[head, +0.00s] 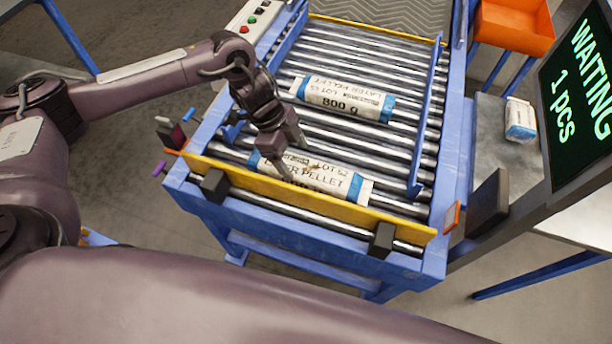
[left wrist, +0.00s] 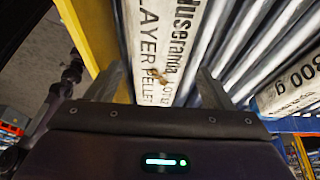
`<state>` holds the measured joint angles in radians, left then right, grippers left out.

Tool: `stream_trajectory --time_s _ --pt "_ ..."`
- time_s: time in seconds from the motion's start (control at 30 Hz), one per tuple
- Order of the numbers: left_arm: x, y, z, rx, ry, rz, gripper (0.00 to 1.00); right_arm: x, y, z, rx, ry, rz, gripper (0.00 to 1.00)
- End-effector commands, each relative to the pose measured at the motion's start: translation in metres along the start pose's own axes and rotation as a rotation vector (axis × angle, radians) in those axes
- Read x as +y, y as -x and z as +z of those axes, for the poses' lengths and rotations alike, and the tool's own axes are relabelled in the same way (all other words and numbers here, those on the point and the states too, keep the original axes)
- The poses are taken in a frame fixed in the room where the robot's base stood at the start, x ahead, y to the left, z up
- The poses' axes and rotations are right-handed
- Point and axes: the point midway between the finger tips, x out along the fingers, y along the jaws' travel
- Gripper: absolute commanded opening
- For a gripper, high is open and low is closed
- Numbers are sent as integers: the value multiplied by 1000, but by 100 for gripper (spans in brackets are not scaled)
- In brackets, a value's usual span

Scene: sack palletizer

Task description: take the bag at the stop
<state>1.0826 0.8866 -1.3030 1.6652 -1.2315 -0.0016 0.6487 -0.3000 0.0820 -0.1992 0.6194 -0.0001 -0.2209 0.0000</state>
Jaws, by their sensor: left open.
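The bag at the stop (head: 335,181) is white with blue ends and black print including "PELLET". It lies on the rollers against the yellow stop bar (head: 310,195). My left gripper (head: 280,170) is open over the left part of this bag, its fingers pointing down and hiding some of the print. In the left wrist view the bag (left wrist: 168,40) lies between the two fingers (left wrist: 160,88); whether they touch it I cannot tell. My right gripper is not in view.
A second white and blue bag marked "800 g" (head: 343,98) lies farther up the roller conveyor (head: 400,58). Blue side rails (head: 428,115) flank the rollers. A screen (head: 580,85) reads "WAITING 1 pcs". Another bag (head: 520,118) lies on a grey surface at right, below an orange bin (head: 515,28).

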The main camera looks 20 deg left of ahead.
Motion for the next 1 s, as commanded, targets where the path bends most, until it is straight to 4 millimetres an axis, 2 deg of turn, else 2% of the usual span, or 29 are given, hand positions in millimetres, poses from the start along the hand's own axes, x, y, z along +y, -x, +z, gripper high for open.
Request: stream_trajectory --time_s 0.27,0.5,0.8,1.0 --pt "2 -30 -4 -1 0 5 75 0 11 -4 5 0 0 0" --pt "2 -65 -6 0 0 3 75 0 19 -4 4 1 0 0" --pt "2 -71 -4 -1 0 2 75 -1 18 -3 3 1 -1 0" --pt "1 -71 -4 -1 0 2 50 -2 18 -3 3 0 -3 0"
